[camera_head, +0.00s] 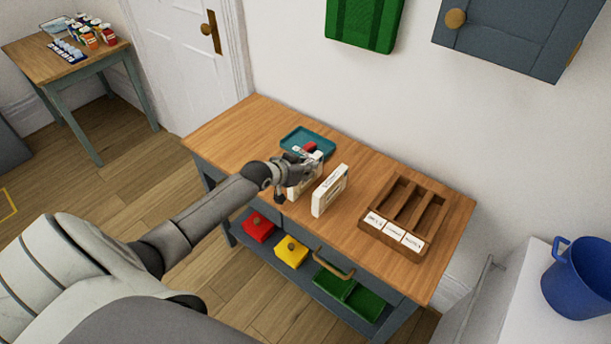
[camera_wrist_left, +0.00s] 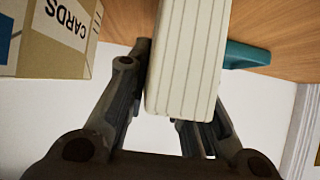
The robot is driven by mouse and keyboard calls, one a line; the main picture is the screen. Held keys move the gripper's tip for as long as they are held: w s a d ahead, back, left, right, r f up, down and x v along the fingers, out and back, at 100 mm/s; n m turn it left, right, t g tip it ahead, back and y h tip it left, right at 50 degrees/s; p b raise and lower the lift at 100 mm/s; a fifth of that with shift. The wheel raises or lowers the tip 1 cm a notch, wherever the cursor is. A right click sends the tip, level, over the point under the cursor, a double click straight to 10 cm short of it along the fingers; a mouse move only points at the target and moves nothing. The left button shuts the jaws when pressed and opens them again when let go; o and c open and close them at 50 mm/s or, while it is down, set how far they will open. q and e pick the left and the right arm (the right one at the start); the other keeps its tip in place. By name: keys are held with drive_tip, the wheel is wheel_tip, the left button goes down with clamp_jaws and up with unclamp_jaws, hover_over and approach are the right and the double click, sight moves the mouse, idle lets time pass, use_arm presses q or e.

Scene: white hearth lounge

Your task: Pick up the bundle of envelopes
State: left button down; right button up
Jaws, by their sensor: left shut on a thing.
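The bundle of envelopes (camera_wrist_left: 187,60) is a cream-white block with thin dark lines along its edge. In the head view it (camera_head: 296,190) shows only partly, at my left gripper above the wooden table. My left gripper (camera_head: 306,168) is shut on it. In the left wrist view the bundle stands between the two fingers (camera_wrist_left: 165,125), with table wood behind it. Whether its bottom touches the table I cannot tell. My right gripper is in neither view.
A white box (camera_head: 330,190) stands close to the right of the bundle; the wrist view shows a box marked CARDS (camera_wrist_left: 60,45). A teal tray (camera_head: 294,136) lies behind. A wooden sorter (camera_head: 430,238) with labelled slots stands right. Red, yellow and green items fill the lower shelf.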

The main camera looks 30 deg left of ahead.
use_arm(q)
drive_tip(key=shift+r, duration=0.1)
drive_tip(key=shift+r, duration=0.35)
wheel_tip(320, 180, up, 2)
drive_tip(key=shift+r, duration=0.1)
drive_tip(key=s+a+r+b, duration=0.3)
drive_tip(key=s+a+r, duration=0.7)
drive_tip(key=shift+d, duration=0.15)
